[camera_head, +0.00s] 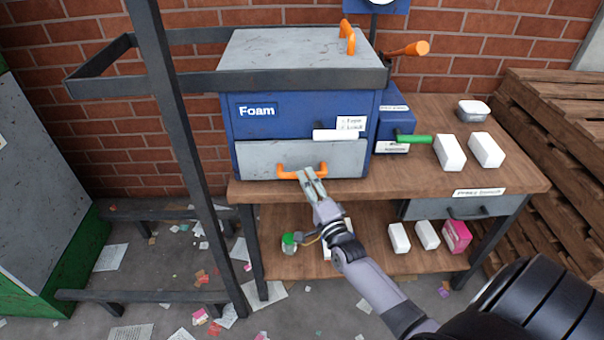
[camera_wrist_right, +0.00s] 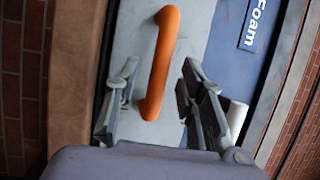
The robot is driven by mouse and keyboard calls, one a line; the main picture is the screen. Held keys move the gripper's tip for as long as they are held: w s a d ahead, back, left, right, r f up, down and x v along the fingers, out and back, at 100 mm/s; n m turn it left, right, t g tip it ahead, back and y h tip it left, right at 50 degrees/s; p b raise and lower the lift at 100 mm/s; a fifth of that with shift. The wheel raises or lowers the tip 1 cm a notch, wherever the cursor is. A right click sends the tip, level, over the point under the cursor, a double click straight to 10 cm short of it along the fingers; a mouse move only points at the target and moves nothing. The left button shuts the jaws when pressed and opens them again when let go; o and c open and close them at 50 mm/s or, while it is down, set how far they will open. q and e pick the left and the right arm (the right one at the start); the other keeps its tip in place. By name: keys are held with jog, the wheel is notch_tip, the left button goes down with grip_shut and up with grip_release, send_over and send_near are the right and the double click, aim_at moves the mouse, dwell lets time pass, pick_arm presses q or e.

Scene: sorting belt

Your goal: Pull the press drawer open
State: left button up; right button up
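The blue press (camera_head: 290,115), marked "Foam", stands on the left part of the wooden bench. Its grey drawer front (camera_head: 258,160) is low on the press, flush with the body, and carries an orange bar handle (camera_head: 286,174). My right gripper (camera_head: 312,181) is at the handle, in front of its right half. In the right wrist view the gripper (camera_wrist_right: 160,90) is open, one finger on each side of the orange handle (camera_wrist_right: 161,65), with gaps showing between fingers and bar. My left gripper is not in view.
A white lever (camera_head: 338,135) sticks out above the drawer, and a green one (camera_head: 413,140) to its right. White blocks (camera_head: 450,153) stand on the bench's right side. A dark upright post (camera_head: 178,130) rises left of the press. Papers litter the floor.

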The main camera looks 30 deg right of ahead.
jog(key=shift+x, duration=1.7)
jog(key=shift+c, duration=0.3)
grip_shut()
